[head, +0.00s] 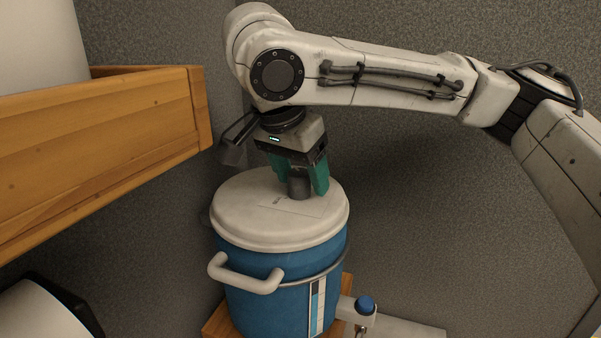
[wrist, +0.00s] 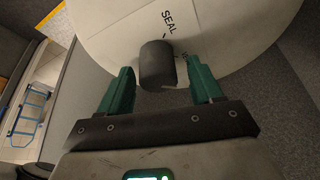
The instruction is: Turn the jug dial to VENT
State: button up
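The blue jug (head: 262,300) stands upright with a white lid (head: 240,215). The dark grey dial (head: 299,187) is a short round knob on top of the lid; it also shows in the wrist view (wrist: 157,65). A white label (wrist: 195,22) beside it reads SEAL, with a dark mark near the knob; other lettering is partly hidden by the knob and a finger. My gripper (wrist: 161,76) has its green fingers on either side of the dial, with a gap visible at each side. It is open and holds nothing.
A wooden shelf (head: 100,150) juts in at the left, holding a white object. The jug's white handle (head: 245,277) faces the front left, and a tap with a blue knob (head: 365,304) is at its lower right. Grey walls stand close behind.

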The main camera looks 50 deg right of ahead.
aim_at(303, 172)
jog(key=shift+r, duration=0.5)
jog(key=r, duration=0.2)
jog(key=shift+s+r, duration=0.2)
jog(key=shift+r, duration=0.2)
jog(key=s+a+r, duration=0.3)
jog(key=s+r, duration=0.6)
jog(key=s, duration=0.4)
jog(key=shift+s, duration=0.15)
jog(key=shift+d, duration=0.1)
